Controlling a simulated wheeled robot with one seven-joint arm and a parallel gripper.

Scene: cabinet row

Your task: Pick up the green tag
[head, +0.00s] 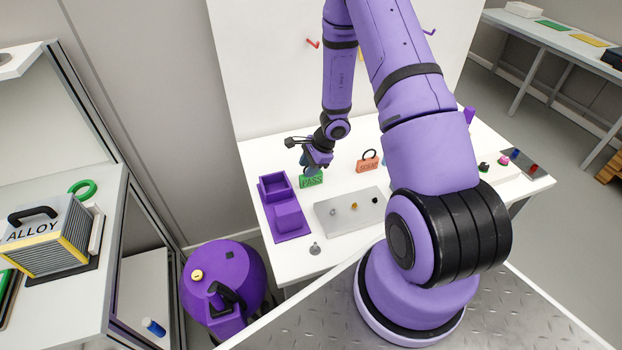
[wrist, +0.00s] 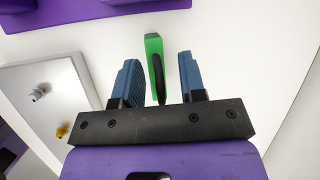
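The green tag (head: 311,181), lettered PASS, stands on the white table just right of the purple tray. In the wrist view the green tag (wrist: 154,58) is seen from above as a narrow block with a black handle (wrist: 160,85). My gripper (head: 313,165) is over the tag in the head view. In the wrist view my gripper (wrist: 160,80) has its two blue fingers apart, one on each side of the handle. Gaps show on both sides, so neither finger appears to touch it. The fingertips are partly hidden in the head view.
The purple tray (head: 291,231) stands left of the tag. A grey metal plate (head: 335,216) with small knobs lies in front. An orange tag (head: 367,164) with a black handle stands to the right. A small grey piece (head: 315,248) lies near the front edge.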

